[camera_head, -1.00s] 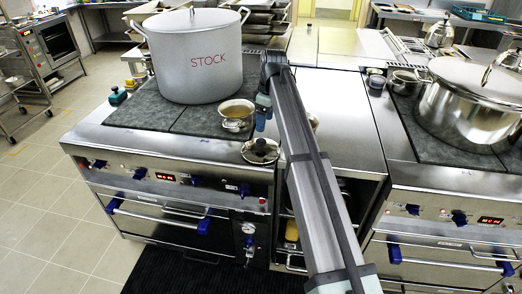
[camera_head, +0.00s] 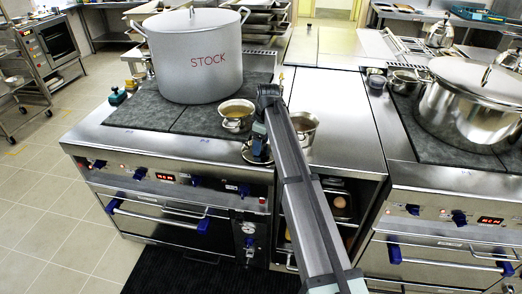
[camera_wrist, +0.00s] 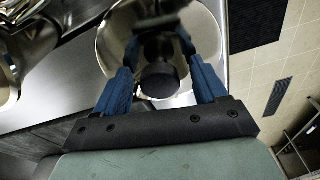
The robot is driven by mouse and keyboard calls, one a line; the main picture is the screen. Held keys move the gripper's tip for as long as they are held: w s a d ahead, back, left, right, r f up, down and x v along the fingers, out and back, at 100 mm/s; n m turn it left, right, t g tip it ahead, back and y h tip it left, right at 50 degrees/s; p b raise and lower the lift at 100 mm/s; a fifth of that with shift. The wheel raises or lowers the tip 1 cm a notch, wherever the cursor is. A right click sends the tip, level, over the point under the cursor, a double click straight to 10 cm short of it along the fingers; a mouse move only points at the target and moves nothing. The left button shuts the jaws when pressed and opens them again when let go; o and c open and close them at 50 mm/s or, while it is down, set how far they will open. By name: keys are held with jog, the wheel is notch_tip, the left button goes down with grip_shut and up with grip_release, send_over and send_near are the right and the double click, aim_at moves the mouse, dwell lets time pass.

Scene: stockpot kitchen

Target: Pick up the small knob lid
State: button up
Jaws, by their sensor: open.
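The small knob lid (camera_head: 247,154) lies at the front of the left stove top, partly hidden behind my gripper (camera_head: 259,146). In the wrist view the lid (camera_wrist: 112,45) is a shiny round disc with a dark knob (camera_wrist: 160,82) at its middle. My gripper (camera_wrist: 158,48) is open over the lid, with its blue fingers on either side of the knob. I cannot tell whether the fingers touch the knob.
A small pot (camera_head: 236,112) with brownish contents stands just behind the lid. A large STOCK pot (camera_head: 195,60) is behind it. A metal pot (camera_head: 304,124) stands right of my arm. A big lidded pot (camera_head: 460,110) is on the right stove.

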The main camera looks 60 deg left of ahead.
jog(key=c, duration=1.2)
notch_tip(320, 180, up, 9)
jog(key=shift+a+r, duration=0.1)
jog(key=shift+w+a+r+m, duration=0.15)
jog(key=shift+a+r+m, duration=0.8)
jog(key=shift+a, duration=2.1)
jog(key=shift+w+a+r+m, duration=0.1)
jog(key=shift+a+r+m, duration=0.15)
jog(key=shift+a+r, duration=2.05)
jog(key=shift+w+a+r+m, duration=0.15)
jog(key=shift+a+r+m, duration=0.4)
jog(key=shift+a, duration=3.3)
